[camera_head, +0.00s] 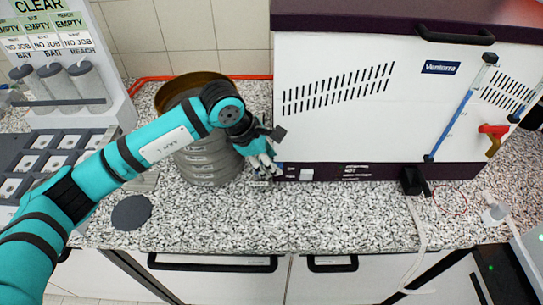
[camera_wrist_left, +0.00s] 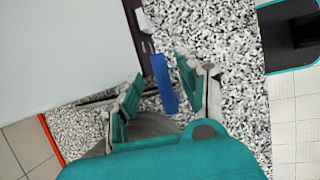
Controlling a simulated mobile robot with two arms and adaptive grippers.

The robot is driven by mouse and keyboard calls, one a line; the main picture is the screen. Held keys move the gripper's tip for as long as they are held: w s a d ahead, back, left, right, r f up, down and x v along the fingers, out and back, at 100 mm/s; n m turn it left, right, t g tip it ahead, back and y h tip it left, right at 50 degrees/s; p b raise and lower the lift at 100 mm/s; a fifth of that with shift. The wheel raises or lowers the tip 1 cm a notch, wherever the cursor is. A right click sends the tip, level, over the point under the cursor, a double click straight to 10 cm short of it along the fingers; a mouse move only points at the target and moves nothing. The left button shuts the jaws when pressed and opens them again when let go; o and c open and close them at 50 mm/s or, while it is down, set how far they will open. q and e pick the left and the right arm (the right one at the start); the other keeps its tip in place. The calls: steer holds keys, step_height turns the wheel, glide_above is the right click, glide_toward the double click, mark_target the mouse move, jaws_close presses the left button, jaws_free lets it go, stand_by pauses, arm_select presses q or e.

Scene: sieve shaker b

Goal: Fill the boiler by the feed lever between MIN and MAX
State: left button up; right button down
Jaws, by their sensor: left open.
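The boiler (camera_head: 335,130) is a white and dark purple machine on the counter. On its front, a slanted sight tube (camera_head: 451,122) shows a blue column over its lower part and looks clear near the top; its marks are too small to read. A blue lever-like tab (camera_wrist_left: 165,83) sticks out from the machine's lower edge. In the left wrist view, my left gripper (camera_wrist_left: 160,90) is open with its fingers on either side of the tab; I cannot tell if they touch it. In the head view, my left gripper (camera_head: 266,165) is at the machine's lower left corner. My right gripper is not in view.
A stack of round sieves (camera_head: 208,165) stands left of the boiler, behind my left arm. A red-handled valve (camera_head: 493,131) is at the boiler's right. A dark disc (camera_head: 131,212) lies on the counter. The speckled counter (camera_head: 330,215) in front of the boiler is mostly clear.

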arm_select(q)
steer(key=shift+d+f, duration=0.2)
steer(key=shift+f, duration=0.35)
jaws_close()
steer(key=shift+f+b, duration=0.1)
steer(key=shift+b, duration=0.35)
steer(key=shift+s+a+m+g+b, duration=0.1)
steer(key=shift+s+m+g+b, duration=0.25)
steer(key=shift+m+b, duration=1.1)
steer(key=shift+s+a+m+g+b, duration=0.2)
steer(key=shift+m+g+b, duration=0.5)
steer(key=shift+b, duration=1.4)
steer(key=shift+s+a+m+g+b, duration=0.1)
steer(key=shift+s+m+g+b, duration=0.2)
steer(key=shift+m+b, duration=1.2)
steer(key=shift+r+n+b, duration=0.2)
steer(key=shift+n+b, duration=0.1)
steer(key=shift+n, duration=0.05)
jaws_free()
